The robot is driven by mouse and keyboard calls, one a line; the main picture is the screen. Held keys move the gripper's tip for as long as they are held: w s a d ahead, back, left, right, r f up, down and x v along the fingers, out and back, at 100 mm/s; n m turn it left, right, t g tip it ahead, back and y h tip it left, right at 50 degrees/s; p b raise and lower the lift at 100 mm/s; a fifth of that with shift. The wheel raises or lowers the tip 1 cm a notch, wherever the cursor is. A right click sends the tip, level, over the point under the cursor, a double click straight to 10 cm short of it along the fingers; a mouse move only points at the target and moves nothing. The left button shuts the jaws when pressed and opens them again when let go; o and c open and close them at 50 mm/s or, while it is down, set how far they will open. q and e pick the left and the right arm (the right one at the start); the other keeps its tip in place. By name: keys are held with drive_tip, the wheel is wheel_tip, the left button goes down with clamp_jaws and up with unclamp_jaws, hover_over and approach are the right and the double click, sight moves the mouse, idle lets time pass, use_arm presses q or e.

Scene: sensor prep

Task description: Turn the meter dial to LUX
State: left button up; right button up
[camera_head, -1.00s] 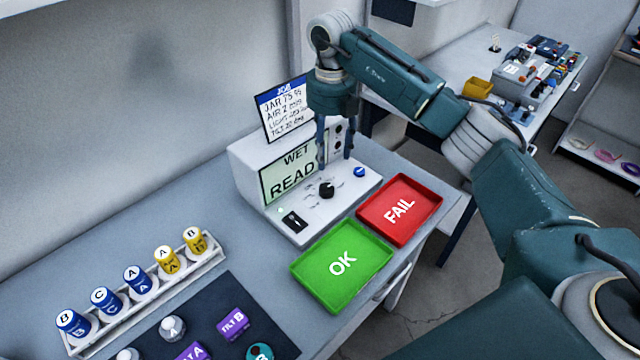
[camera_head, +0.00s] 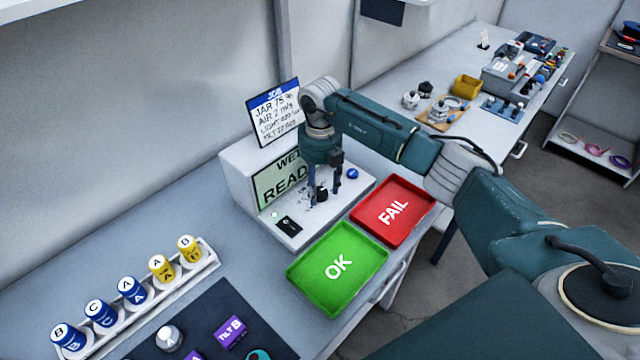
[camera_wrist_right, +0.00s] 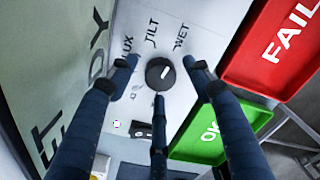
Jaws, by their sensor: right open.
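The meter (camera_head: 240,170) is a white box with a screen reading WET and partly hidden READ text. Its black round dial (camera_head: 321,194) is on the sloping front panel. In the right wrist view the dial (camera_wrist_right: 158,78) has a white mark slanting up and right, roughly toward the WET label (camera_wrist_right: 181,36). The LUX label (camera_wrist_right: 128,48) is to the left, with TILT between. My right gripper (camera_head: 324,198) is open, pointing down over the panel. In the wrist view its fingers (camera_wrist_right: 162,75) stand spread around the dial, with no clear contact. My left gripper is not in view.
A green OK tray (camera_head: 357,285) and a red FAIL tray (camera_head: 420,222) lie beside the meter. A job card (camera_head: 273,112) stands behind it. A rack (camera_head: 140,311) of several labelled jars is at left. A blue button (camera_head: 352,173) is close to the gripper.

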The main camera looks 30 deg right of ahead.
drive_tip(key=shift+f, duration=0.1)
drive_tip(key=c, duration=1.2)
drive_tip(key=shift+o, duration=0.2)
